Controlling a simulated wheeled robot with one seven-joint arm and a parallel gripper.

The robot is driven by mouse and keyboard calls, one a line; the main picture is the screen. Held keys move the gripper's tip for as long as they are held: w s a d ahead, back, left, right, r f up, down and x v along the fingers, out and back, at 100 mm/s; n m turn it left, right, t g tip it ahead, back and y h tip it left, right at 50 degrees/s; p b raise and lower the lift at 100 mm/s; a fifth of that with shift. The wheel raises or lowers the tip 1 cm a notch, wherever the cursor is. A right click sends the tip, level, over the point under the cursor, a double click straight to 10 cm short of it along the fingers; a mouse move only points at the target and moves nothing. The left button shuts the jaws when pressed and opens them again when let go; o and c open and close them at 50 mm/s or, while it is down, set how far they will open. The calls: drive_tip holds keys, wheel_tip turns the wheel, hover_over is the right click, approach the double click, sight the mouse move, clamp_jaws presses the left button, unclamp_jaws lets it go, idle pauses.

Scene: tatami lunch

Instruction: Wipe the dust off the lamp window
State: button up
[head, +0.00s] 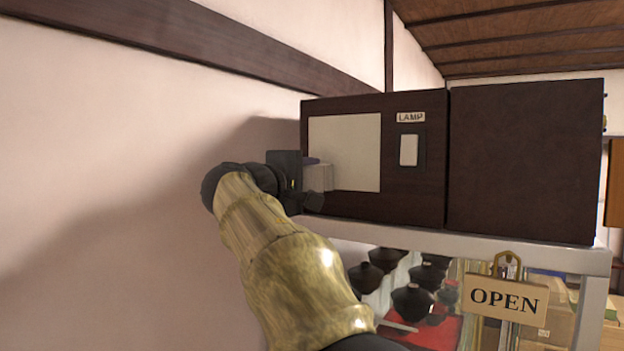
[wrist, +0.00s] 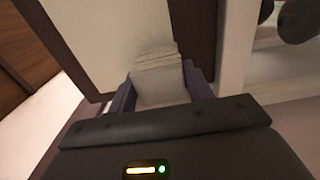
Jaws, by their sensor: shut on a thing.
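The lamp window (head: 352,150) is a cream panel in the front of a dark wooden box (head: 425,180), beside a label reading LAMP (head: 410,117). My gripper (head: 310,186) is at the window's lower left in the head view, shut on a pale folded cloth (head: 321,175). In the wrist view the cloth (wrist: 158,82) sits between the two fingers, its far edge at or very near the window (wrist: 105,35). I cannot tell whether they touch. A faint grey smudge, perhaps dust, shows on the window just beyond the cloth. The cloth hides part of the window.
A pale switch (head: 408,150) sits right of the window. The box stands on a light shelf frame (head: 440,238) with dark bowls (head: 412,300) below and an OPEN sign (head: 505,298) hanging in front. A plain wall (head: 120,170) is at left, with free room before it.

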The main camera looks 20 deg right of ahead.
drive_tip(key=shift+s+a+f+b, duration=0.1)
drive_tip(key=shift+s+a+b, duration=0.05)
drive_tip(key=shift+a+b, duration=0.15)
drive_tip(key=shift+b+v, duration=0.3)
drive_tip(key=shift+v, duration=0.55)
drive_tip(key=shift+b+v, duration=0.45)
drive_tip(key=shift+v, duration=0.4)
drive_tip(key=shift+b+v, duration=0.3)
drive_tip(key=shift+v, duration=0.7)
drive_tip(key=shift+d, duration=0.1)
drive_tip(key=b+v, duration=0.1)
drive_tip(key=v, duration=0.2)
